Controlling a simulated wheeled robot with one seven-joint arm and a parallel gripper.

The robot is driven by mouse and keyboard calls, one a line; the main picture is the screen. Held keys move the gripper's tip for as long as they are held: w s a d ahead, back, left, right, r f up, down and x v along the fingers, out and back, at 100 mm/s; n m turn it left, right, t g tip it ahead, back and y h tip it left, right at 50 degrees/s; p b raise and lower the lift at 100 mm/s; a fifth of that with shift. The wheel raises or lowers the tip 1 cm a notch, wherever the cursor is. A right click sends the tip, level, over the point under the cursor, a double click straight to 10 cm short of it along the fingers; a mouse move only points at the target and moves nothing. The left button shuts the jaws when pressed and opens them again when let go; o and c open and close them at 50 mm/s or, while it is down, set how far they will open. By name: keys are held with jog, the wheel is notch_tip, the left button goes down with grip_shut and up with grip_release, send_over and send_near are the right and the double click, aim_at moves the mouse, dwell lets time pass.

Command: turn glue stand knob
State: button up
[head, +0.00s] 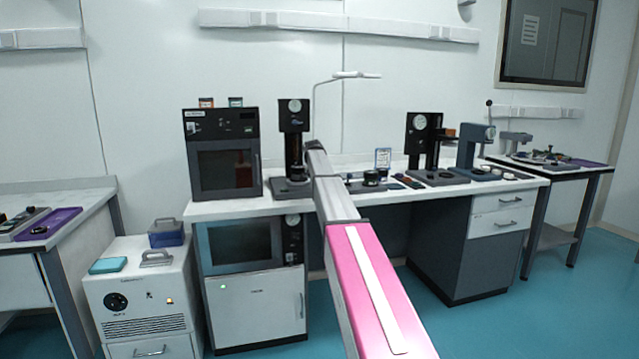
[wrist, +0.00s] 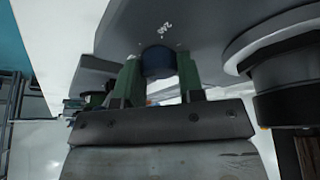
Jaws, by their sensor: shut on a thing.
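A dark blue round knob (wrist: 157,61) shows in the wrist view, mounted on a grey body (wrist: 205,28) with a small white marking beside it. My gripper (wrist: 158,78) has its two green fingers on either side of the knob and is shut on it. The knob's face is turned toward the camera, and I cannot tell its turn angle. In the head view my arm reaches to the bench and hides the gripper and knob. Which bench device carries the knob cannot be told there.
A large dark round part (wrist: 285,75) is close right of my gripper in the wrist view. On the white bench (head: 225,208) stand a dark oven (head: 226,165), a black column press (head: 293,145) left of my arm, and a second press (head: 421,135) at right. Floor (head: 540,310) is clear at right.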

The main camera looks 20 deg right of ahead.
jog(key=o, duration=0.9)
jog(key=v, duration=1)
jog(key=shift+s+a+r, duration=0.15)
jog(key=shift+r, duration=0.2)
